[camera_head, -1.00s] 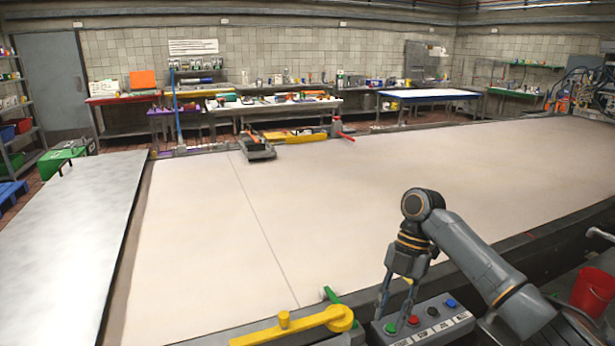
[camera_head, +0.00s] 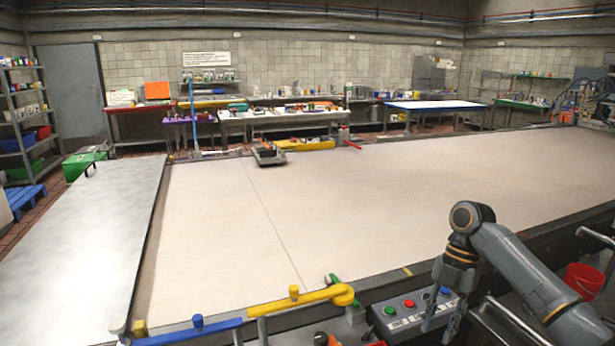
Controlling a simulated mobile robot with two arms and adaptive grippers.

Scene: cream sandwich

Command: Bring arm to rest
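My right arm comes in from the lower right. Its gripper (camera_head: 441,322) points down in front of the right part of a grey control box (camera_head: 400,314). The two fingers look spread, with a gap between them, and I see nothing held. On the box a green button (camera_head: 390,310), a red button (camera_head: 409,303) and a blue button (camera_head: 445,291) show left of and around the fingers. Whether the fingertips touch the box is unclear. My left gripper is not in view.
A wide pale table surface (camera_head: 330,220) lies clear ahead. A yellow lever (camera_head: 300,302) and a blue bar (camera_head: 190,332) run along its near edge. A metal panel (camera_head: 80,250) is at left. A red bucket (camera_head: 584,280) and metal rails stand beside my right arm.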

